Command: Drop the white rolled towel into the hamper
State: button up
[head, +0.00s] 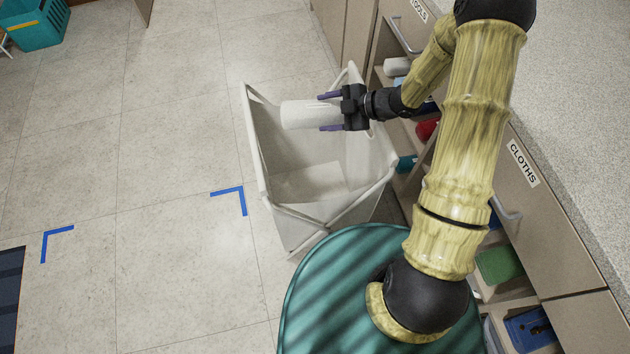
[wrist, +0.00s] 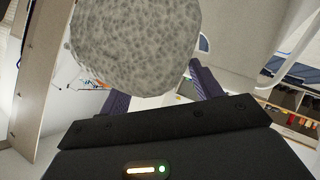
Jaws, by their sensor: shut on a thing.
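The white rolled towel (head: 308,114) is held level between the two purple fingers of my gripper (head: 330,112) in the head view. In the wrist view the towel (wrist: 138,45) fills the top middle, its round face between the fingers of my gripper (wrist: 155,85). The hamper (head: 266,150) is a white open-topped bin on a frame, standing on the floor in front of my base. The towel and fingers show over the far part of its opening. The head view does not make clear how high they are above the rim. The visible hamper floor looks bare.
Cabinets with a drawer labelled CLOTHS (head: 522,162) and open shelves of coloured items stand close on the right, under a speckled counter (head: 580,120). Blue tape corners (head: 230,193) mark the open tiled floor at left. A teal crate (head: 38,25) sits far left.

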jog(key=shift+f+b, duration=1)
jog(key=shift+f, duration=0.55)
jog(key=o, duration=1.2)
jog(key=shift+r, duration=0.1)
jog(key=p+v, duration=0.2)
jog(key=v, duration=1)
jog(key=shift+w+p, duration=0.1)
jog(key=shift+p, duration=0.25)
